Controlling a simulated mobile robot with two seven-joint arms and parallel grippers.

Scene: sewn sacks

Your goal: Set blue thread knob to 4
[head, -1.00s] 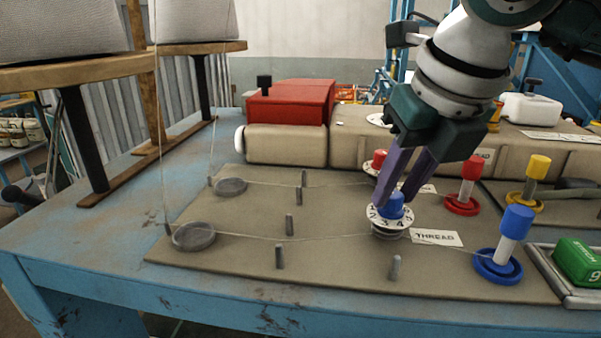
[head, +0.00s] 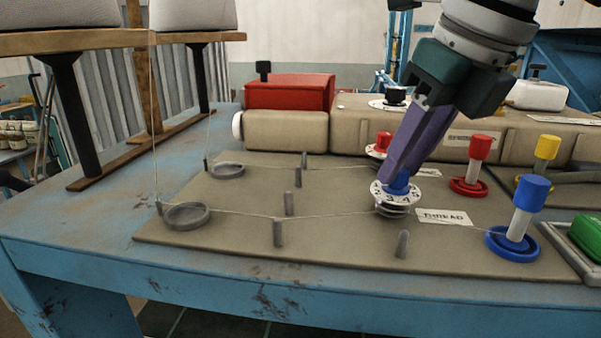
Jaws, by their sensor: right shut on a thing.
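The blue thread knob (head: 398,184) stands on a white dial (head: 383,200) with black numbers, on the brown board. The digits 2, 3, 4 and 5 show along the dial's front edge, with 3 and 4 nearest the front. I cannot tell which number is set. My right gripper (head: 396,176) comes down from the upper right, its purple fingers shut on the blue knob and hiding most of it. A label reading THREAD (head: 444,216) lies to the right of the dial. My left gripper is not in view.
A red knob (head: 382,141) on a similar dial sits just behind. A blue spool post (head: 521,215) and a red one (head: 473,166) stand to the right. Thread runs left past grey pegs (head: 278,233). The beige machine (head: 364,128) lies behind.

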